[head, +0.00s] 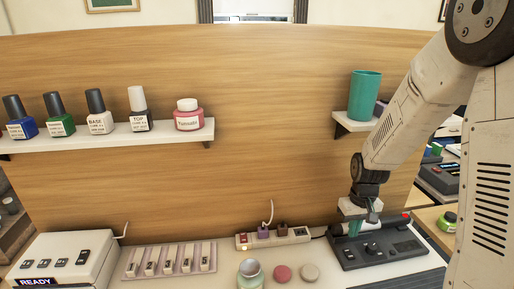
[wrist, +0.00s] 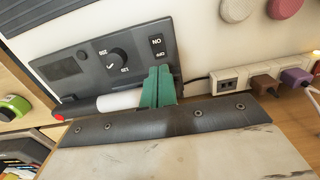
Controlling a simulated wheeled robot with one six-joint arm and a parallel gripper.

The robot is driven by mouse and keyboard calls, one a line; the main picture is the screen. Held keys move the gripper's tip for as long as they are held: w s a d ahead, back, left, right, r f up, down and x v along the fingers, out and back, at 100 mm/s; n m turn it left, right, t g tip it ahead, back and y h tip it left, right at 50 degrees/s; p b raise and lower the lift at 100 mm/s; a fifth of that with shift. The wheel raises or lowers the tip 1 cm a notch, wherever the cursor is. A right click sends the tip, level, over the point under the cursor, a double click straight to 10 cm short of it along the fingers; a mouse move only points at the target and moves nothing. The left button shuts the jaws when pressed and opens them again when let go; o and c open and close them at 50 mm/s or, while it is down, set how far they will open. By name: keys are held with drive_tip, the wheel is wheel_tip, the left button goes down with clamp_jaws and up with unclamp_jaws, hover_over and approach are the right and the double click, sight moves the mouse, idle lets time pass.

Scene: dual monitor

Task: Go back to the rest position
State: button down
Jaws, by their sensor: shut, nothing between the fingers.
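My gripper (head: 355,229) is at the lower right in the head view, pointing down over the black control box (head: 376,245). Its teal fingers (wrist: 158,86) are together with nothing between them. In the wrist view they show close to the edge of the black control box (wrist: 105,62), by its dial and ON button. I cannot tell whether they touch the box.
A power strip (head: 272,238) with plugs stands left of my gripper. Round pads (head: 283,273) and an open jar (head: 250,273) are in front. A teal cup (head: 365,95) stands on the right shelf near my arm. Several bottles stand on the left shelf (head: 110,138). The panel between the shelves is clear.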

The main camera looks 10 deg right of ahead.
drive_tip(key=s+a+r, duration=0.5)
drive_tip(key=s+r, duration=0.6)
drive_tip(key=s, duration=0.1)
drive_tip(key=s+a+r+t, duration=0.1)
drive_tip(key=s+a+r, duration=0.4)
drive_tip(key=s+r, duration=0.7)
drive_tip(key=shift+t, duration=0.3)
